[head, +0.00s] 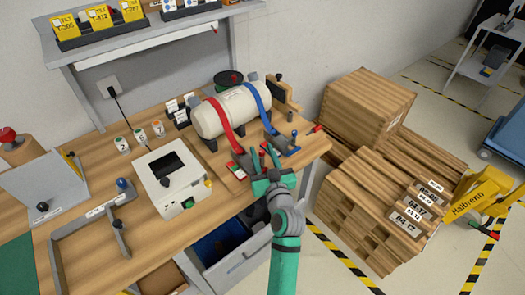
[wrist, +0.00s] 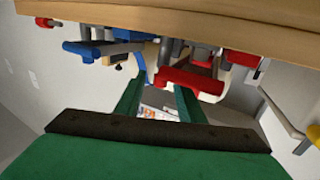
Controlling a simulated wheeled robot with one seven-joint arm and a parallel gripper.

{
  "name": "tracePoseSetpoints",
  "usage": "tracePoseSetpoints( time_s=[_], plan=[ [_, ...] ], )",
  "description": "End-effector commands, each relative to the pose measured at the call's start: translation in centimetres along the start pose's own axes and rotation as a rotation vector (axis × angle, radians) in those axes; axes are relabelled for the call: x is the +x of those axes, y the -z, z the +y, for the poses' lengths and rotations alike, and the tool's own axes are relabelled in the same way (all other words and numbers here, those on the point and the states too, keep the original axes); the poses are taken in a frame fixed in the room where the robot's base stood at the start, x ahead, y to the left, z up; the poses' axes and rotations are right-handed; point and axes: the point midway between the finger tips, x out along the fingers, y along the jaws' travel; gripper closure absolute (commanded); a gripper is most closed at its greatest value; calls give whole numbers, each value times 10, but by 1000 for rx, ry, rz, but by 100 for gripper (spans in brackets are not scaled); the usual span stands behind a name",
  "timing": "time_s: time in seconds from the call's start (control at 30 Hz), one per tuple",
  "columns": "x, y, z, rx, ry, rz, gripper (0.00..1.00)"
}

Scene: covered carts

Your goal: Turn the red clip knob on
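A white tank (head: 230,110) lies on a board on the workbench, with a red strap (head: 222,120) and a blue strap (head: 260,98) over it. The blue clip (head: 285,150) is to the right. My green gripper is open, with nothing seen between its fingers. In the wrist view, the red bar-shaped knob (wrist: 190,80) shows just beyond the right fingertip, and the blue clip (wrist: 92,50) is at upper left. I cannot tell whether a finger touches the red knob.
A wooden bracket (head: 286,95) and a red-tipped tool (head: 316,129) are to the right. An open drawer (head: 246,262) juts out below. Wooden crates (head: 370,107) stand on the floor at right.

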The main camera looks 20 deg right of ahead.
Motion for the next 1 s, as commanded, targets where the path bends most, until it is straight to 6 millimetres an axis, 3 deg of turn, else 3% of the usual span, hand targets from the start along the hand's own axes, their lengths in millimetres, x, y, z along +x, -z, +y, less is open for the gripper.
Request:
tracePoseSetpoints(
  time_s=[0.4, 0.43, 0.57, 1.0],
  plan=[
    [10, 0, -1, -1, 1, 0, 65],
    [10, 0, -1, -1, 1, 0, 67],
    [10, 0, -2, -1, 3, 0, 98],
    [11, -3, -5, 3, 90, -9, 100]
  ],
)
